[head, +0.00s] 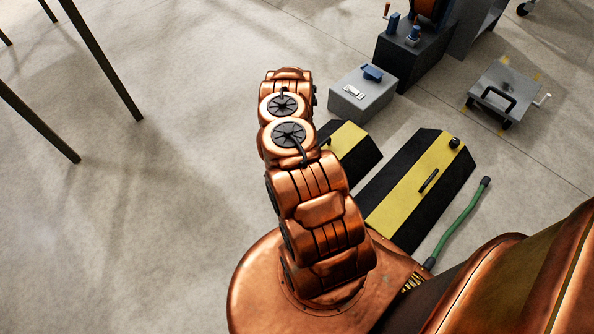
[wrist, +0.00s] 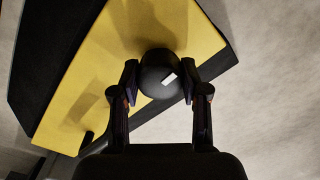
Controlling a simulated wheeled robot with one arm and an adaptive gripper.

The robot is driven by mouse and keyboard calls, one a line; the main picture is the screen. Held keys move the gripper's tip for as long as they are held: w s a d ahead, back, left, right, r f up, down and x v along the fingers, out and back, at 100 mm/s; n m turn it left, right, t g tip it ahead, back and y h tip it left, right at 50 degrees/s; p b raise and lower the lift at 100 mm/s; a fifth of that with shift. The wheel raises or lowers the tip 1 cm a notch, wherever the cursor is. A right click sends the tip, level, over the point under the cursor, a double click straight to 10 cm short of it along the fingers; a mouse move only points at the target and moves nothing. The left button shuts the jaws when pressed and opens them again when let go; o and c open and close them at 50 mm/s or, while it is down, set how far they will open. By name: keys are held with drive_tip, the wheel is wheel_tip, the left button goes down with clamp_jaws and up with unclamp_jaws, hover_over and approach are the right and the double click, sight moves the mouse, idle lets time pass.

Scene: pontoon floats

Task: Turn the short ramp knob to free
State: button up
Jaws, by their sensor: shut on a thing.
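The short ramp (head: 352,147) is black with a yellow band; in the head view my arm covers its left part and its knob. In the wrist view the short ramp (wrist: 110,65) fills the upper left. Its round black knob (wrist: 152,66) carries a pale rectangular mark, tilted in this view. My gripper (wrist: 160,82) is shut on the knob, with one finger on each side. My gripper is hidden behind my arm in the head view.
A longer black-and-yellow ramp (head: 408,192) with its own black knob (head: 454,142) lies right of the short one. A green hose-like bar (head: 460,222) lies beside it. A grey box (head: 362,98) stands behind. Floor to the left is clear except thin dark legs (head: 103,60).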

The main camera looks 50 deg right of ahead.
drive_tip(key=shift+d, duration=0.1)
idle(0.3)
drive_tip(key=o, duration=1.1)
drive_tip(key=shift+o, duration=0.2)
drive_tip(key=shift+r, duration=0.15)
drive_tip(key=shift+w+r, duration=0.1)
drive_tip(key=shift+r, duration=5.75)
